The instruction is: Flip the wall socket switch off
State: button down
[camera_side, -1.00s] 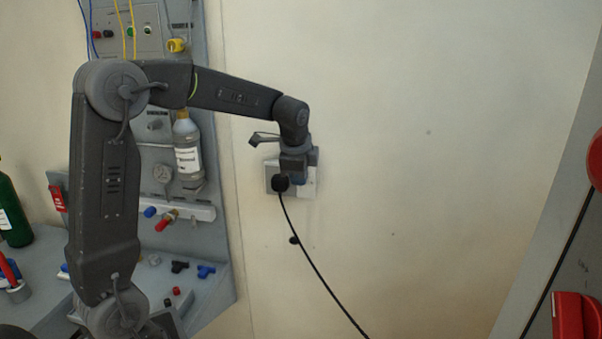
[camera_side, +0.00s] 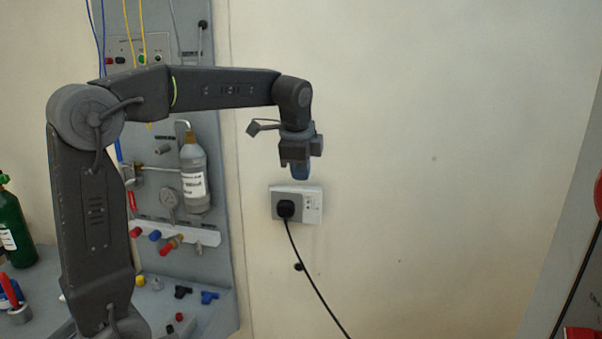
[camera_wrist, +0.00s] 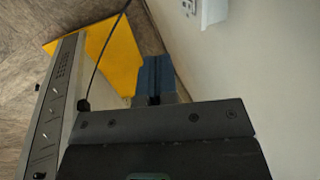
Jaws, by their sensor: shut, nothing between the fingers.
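The white wall socket (camera_side: 312,206) is on the pale wall, with a black plug (camera_side: 285,209) in its left part. A switch area shows on its right part, but the switch position is too small to tell. My gripper (camera_side: 300,176) is shut and empty, pointing down just above the socket, apart from it in the side view. In the wrist view its blue fingers (camera_wrist: 156,80) are close together, and part of the white socket (camera_wrist: 207,10) shows at the top edge.
A black cable (camera_side: 308,283) hangs from the plug down to the right. A panel with a bottle (camera_side: 194,175), gauge and valves stands to the left. A green bottle (camera_side: 14,230) is at the far left. The wall right of the socket is clear.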

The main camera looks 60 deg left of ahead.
aim_at(306, 204)
jog(key=shift+s+d+f, duration=0.15)
jog(key=shift+s+f, duration=0.1)
jog(key=shift+f, duration=0.45)
jog(key=x, duration=0.3)
jog(key=w+a+x, duration=0.1)
jog(key=x, duration=0.7)
jog(key=shift+w+a+r, duration=0.25)
jog(key=shift+w+a, duration=0.6)
